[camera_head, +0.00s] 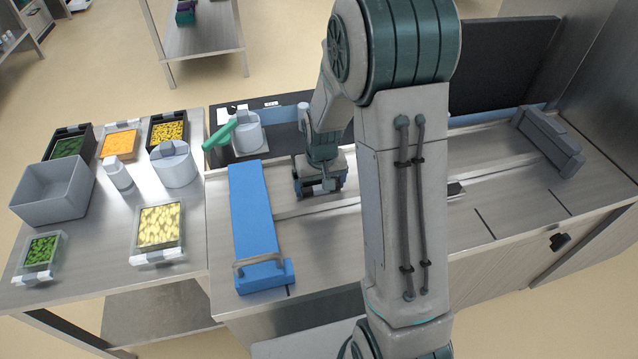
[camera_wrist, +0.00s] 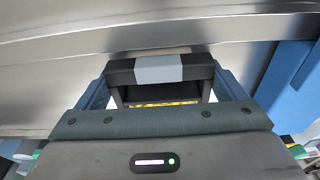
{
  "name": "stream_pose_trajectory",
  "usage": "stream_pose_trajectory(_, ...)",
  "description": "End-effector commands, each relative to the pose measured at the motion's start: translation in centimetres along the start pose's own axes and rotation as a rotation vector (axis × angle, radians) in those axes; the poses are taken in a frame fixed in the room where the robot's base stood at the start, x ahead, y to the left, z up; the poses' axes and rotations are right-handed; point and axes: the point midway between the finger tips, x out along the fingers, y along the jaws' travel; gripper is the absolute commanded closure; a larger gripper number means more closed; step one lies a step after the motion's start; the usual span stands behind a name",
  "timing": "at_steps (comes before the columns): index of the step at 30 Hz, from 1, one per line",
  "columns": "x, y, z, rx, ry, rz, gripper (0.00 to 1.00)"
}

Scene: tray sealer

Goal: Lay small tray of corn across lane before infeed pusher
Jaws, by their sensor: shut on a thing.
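My gripper (camera_head: 320,190) is low over the steel lane (camera_head: 345,222), to the right of the blue infeed pusher (camera_head: 255,215). In the wrist view my gripper (camera_wrist: 158,90) is shut on a small black tray (camera_wrist: 118,72) with a grey band across its rim. A strip of yellow corn (camera_wrist: 162,103) shows inside it. The pusher also shows at the right of the wrist view (camera_wrist: 288,80). In the head view the held tray is mostly hidden by my gripper, and I cannot tell whether it touches the lane.
The left table holds a grey bin (camera_head: 55,190), a tray of pale yellow pieces (camera_head: 160,228), another black tray with yellow pieces (camera_head: 167,132), green and orange trays, and grey containers. A green-handled grey container (camera_head: 246,132) stands behind the pusher. My arm hides the lane's middle.

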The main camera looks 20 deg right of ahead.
Motion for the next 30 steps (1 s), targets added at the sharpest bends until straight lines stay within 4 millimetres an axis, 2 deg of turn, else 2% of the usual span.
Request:
stream_pose_trajectory(25, -0.01, 0.00, -0.01, 0.000, 0.001, 0.000, 0.39)
stream_pose_trajectory(26, -0.01, 0.00, -0.02, 0.000, 0.001, 0.000, 0.06)
stream_pose_trajectory(27, -0.01, 0.00, -0.02, 0.000, 0.001, 0.000, 0.00)
stream_pose_trajectory(30, -0.01, 0.00, -0.01, 0.000, 0.001, 0.000, 0.00)
